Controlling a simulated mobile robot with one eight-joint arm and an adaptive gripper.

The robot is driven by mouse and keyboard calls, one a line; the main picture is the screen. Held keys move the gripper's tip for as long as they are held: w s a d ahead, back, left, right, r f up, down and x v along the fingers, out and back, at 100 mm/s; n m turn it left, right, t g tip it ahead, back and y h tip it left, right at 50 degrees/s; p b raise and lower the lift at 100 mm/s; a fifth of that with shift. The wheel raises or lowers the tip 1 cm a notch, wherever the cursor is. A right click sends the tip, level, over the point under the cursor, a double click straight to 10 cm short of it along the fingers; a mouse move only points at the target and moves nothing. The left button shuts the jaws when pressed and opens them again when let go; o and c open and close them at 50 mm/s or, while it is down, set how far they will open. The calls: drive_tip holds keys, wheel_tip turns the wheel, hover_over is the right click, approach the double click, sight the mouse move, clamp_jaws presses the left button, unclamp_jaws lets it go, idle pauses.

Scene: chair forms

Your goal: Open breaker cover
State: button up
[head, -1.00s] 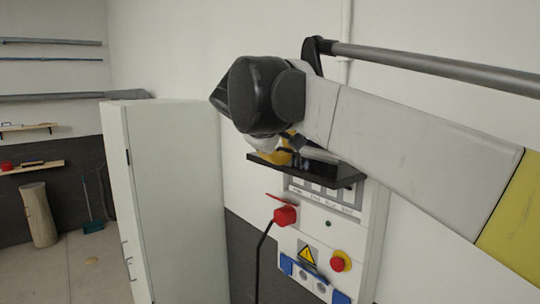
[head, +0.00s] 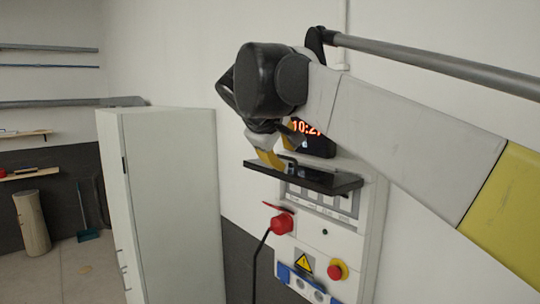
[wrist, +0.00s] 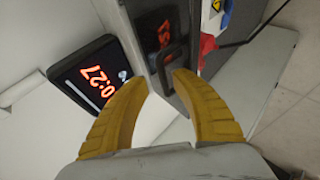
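The breaker cover (head: 335,183) is a dark, glossy flap. In the head view it sticks out from the top of the white electrical panel (head: 372,215), swung up to roughly level, with a row of breakers (head: 322,199) exposed below it. In the wrist view the cover (wrist: 150,22) shows a dark bar handle (wrist: 173,58). My gripper (wrist: 162,80) has two yellow fingers spread apart with nothing held between them. The fingertips are close to the handle; I cannot tell whether they touch it. In the head view one finger (head: 269,158) is just above the cover.
A digital clock (head: 318,136) is on the wall above the panel. A red plug (head: 281,223) with a black cable and a red emergency button (head: 338,270) are below the cover. A tall white cabinet (head: 165,200) stands to the left.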

drive_tip(key=v, duration=1.2)
